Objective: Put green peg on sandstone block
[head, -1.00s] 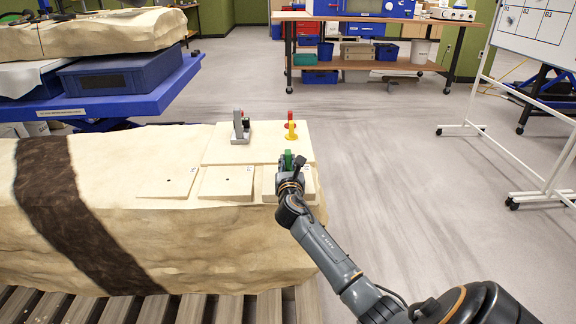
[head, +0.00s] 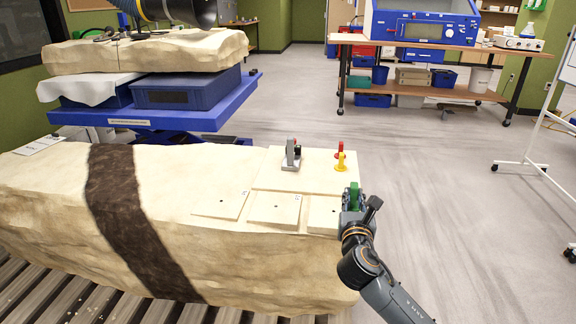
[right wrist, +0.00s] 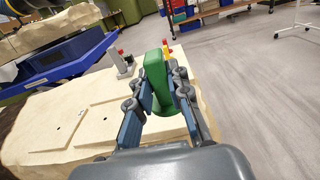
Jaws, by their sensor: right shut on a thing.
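The green peg (head: 354,195) is upright between the fingers of my right gripper (head: 353,208), which is shut on it. In the right wrist view the green peg (right wrist: 156,78) stands between the two fingers (right wrist: 160,95), its lower end partly hidden by them. The large pale sandstone block (head: 60,220) has a dark band across it. The gripper is at the block's right end, beside the rightmost pale plate (head: 322,213); I cannot tell whether the peg touches anything below. My left gripper is not in view.
A red peg (head: 339,148) and a yellow peg (head: 341,163) stand on a larger pale plate (head: 262,180) with a grey clamp-like fixture (head: 291,155). Two more small plates with holes lie in front. Open floor (head: 440,190) lies to the right.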

